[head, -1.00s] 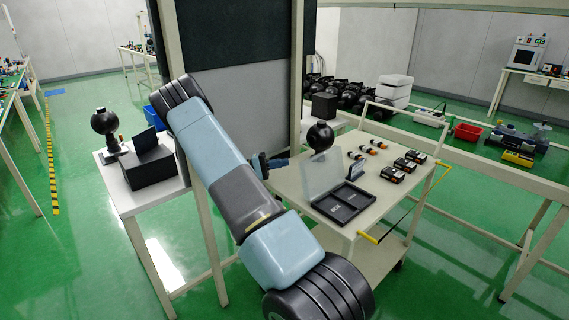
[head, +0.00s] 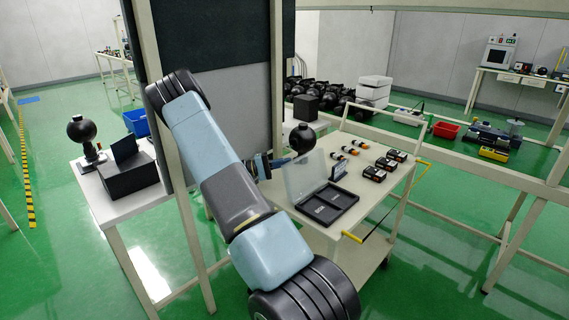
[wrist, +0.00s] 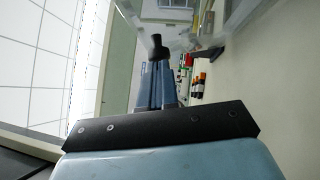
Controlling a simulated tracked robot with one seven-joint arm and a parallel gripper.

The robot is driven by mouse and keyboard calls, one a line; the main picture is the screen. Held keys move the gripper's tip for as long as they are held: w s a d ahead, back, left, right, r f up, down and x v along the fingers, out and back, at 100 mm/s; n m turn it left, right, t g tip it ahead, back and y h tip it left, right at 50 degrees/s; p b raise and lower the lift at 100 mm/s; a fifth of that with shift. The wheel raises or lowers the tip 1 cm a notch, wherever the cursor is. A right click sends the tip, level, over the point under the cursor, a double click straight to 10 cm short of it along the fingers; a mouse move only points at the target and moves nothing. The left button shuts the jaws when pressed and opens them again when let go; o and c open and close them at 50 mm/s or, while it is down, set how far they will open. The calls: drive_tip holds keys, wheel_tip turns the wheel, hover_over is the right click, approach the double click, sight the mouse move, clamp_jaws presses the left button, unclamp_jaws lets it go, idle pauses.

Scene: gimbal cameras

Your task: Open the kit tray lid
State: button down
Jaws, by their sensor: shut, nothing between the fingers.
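The kit tray (head: 348,213) is a black, divided tray on the near part of the cream trolley. Its clear lid (head: 304,174) stands raised, roughly upright, along the tray's left side. My gripper (head: 276,163) is shut and empty, just left of the lid's upper part; in the head view I cannot tell whether they touch. In the wrist view my blue gripper (wrist: 157,45) has its black fingertips together, with the clear lid (wrist: 225,22) close beyond them and to the right.
The trolley (head: 395,185) also carries several orange-banded cylinders (head: 347,149) and black blocks (head: 374,173). A black ball-shaped camera (head: 302,138) stands behind the lid. A frame post (head: 277,85) is close to my arm. A black box (head: 128,180) sits on the left bench.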

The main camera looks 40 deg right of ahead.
drive_tip(key=shift+s+d+r+m+t+y, duration=0.1)
drive_tip(key=shift+s+r+m+t+y, duration=0.25)
drive_tip(key=shift+s+r+m+y, duration=0.45)
drive_tip(key=shift+s+d+r+m+t+y, duration=0.1)
drive_tip(key=shift+s+r+m+t+y, duration=0.3)
drive_tip(key=shift+s+r+m, duration=0.65)
drive_tip(key=shift+s+n, duration=0.1)
drive_tip(key=shift+n, duration=0.15)
drive_tip(key=shift+a, duration=0.1)
drive_tip(key=v, duration=1)
drive_tip(key=shift+f, duration=0.3)
